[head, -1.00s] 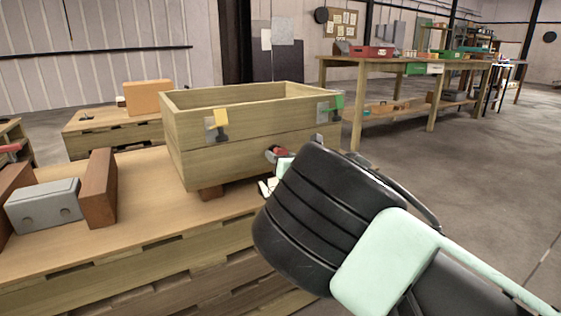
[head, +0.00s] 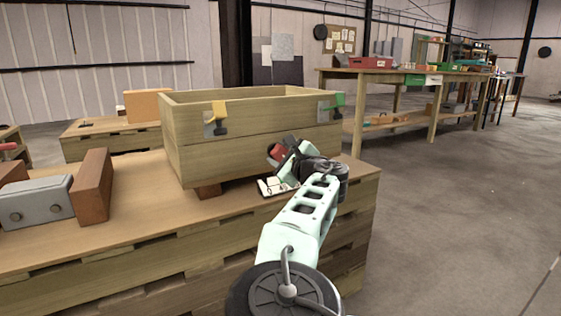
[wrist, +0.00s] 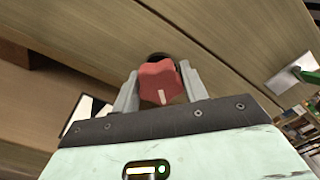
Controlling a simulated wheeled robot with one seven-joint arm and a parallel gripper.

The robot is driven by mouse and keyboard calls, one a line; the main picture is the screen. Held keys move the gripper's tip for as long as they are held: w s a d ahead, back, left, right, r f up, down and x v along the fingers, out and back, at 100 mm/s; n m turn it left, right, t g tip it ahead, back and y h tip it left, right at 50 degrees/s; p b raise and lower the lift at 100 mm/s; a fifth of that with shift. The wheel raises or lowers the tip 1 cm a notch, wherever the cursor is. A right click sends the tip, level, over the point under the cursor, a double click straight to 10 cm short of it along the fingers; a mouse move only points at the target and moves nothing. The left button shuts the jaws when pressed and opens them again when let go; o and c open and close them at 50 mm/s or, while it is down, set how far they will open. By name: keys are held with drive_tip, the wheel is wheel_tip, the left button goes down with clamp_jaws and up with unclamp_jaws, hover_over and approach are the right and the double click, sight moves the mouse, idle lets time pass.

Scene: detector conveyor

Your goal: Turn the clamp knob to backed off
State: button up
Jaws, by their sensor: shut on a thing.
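The clamp knob (wrist: 160,82) is red and lobed, with a pale pointer mark near its lower edge in the wrist view. It sits on a dark round mount on the front wall of the wooden box (head: 225,160). It also shows in the head view (head: 277,151), partly hidden by my gripper. My gripper (wrist: 160,88) is shut on the knob, one grey finger on each side. In the head view my gripper (head: 280,158) reaches the box front from the lower right.
A yellow latch (head: 217,118) and a green latch (head: 337,103) are on the box front. A white card-like thing (head: 270,187) lies below the knob. A grey block (head: 38,202) sits between brown blocks at left. Open floor lies to the right.

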drive_tip(key=n+b, duration=0.1)
drive_tip(key=n, duration=0.2)
drive_tip(key=n+b, duration=0.1)
drive_tip(key=n, duration=0.1)
drive_tip(key=shift+f+b, duration=0.25)
drive_tip(key=shift+b, duration=0.1)
drive_tip(key=shift+r+n+b, duration=0.1)
drive_tip(key=shift+n+b, duration=0.5)
drive_tip(key=shift+n, duration=1.3)
drive_tip(key=o, duration=1)
drive_tip(key=shift+r, duration=0.1)
drive_tip(key=shift+s+d+r, duration=0.1)
drive_tip(key=shift+s+d, duration=0.2)
drive_tip(key=shift+s, duration=0.15)
drive_tip(key=p+v, duration=0.6)
drive_tip(key=v, duration=1)
drive_tip(key=shift+d, duration=0.15)
drive_tip(key=shift+s, duration=0.1)
